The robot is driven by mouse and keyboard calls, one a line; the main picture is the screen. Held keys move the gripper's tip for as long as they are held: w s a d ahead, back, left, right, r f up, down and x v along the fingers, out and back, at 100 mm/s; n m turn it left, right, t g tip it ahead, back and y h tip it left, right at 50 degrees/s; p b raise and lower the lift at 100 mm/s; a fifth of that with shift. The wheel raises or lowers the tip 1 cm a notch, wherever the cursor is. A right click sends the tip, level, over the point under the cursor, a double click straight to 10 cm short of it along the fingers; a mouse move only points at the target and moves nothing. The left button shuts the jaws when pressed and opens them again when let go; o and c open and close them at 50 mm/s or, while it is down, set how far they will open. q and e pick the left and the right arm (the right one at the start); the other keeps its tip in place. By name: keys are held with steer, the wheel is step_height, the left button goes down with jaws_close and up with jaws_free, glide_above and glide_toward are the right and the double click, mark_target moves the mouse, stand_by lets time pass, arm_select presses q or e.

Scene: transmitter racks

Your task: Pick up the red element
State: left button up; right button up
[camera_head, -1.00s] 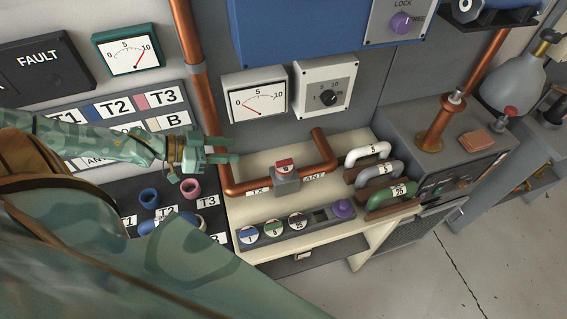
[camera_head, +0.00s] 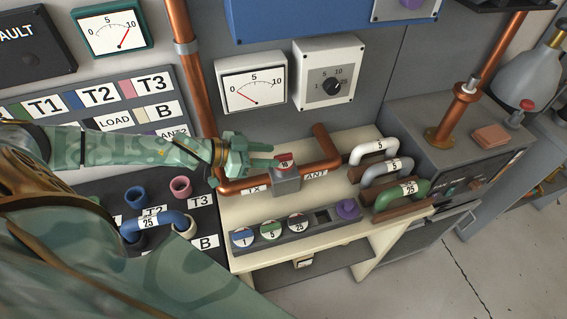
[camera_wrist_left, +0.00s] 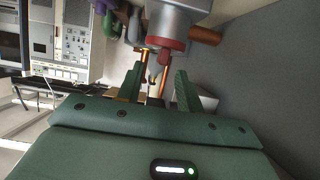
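The red element (camera_head: 285,158), with a 10 on its top, sits in the grey metal block (camera_head: 287,182) in the copper line between the TX and ANT labels. My left gripper (camera_head: 264,157) reaches in from the left, and its fingers point right at the element, close to it. In the left wrist view the fingers (camera_wrist_left: 158,88) are spread apart with nothing between them. The red element's band (camera_wrist_left: 165,44) shows above and beyond the fingertips there. I cannot tell whether a finger touches it. My right gripper is not in view.
A rack (camera_head: 272,235) holding blue, green and dark elements stands in front, with a purple knob at its right end. White, grey and green U-shaped links (camera_head: 402,194) lie to the right. A copper pipe (camera_head: 194,80) rises behind my left arm. Meters hang on the wall.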

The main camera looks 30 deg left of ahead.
mark_target(283, 155)
arm_select(q)
steer(key=x, duration=0.5)
steer(key=shift+w+f, duration=0.1)
steer(key=shift+w, duration=0.05)
jaws_close()
steer(key=shift+r, duration=0.5)
step_height(283, 155, up, 3)
steer(key=shift+f+p, duration=0.2)
steer(key=shift+p, duration=0.15)
steer(key=s+d+r+p, duration=0.1)
steer(key=s+r+p, duration=0.2)
steer(key=s, duration=0.4)
steer(key=s+r+p, duration=0.3)
steer(key=s+r, duration=0.3)
steer(key=s, duration=0.1)
steer(key=shift+d+r, duration=0.3)
steer(key=shift+d, duration=0.05)
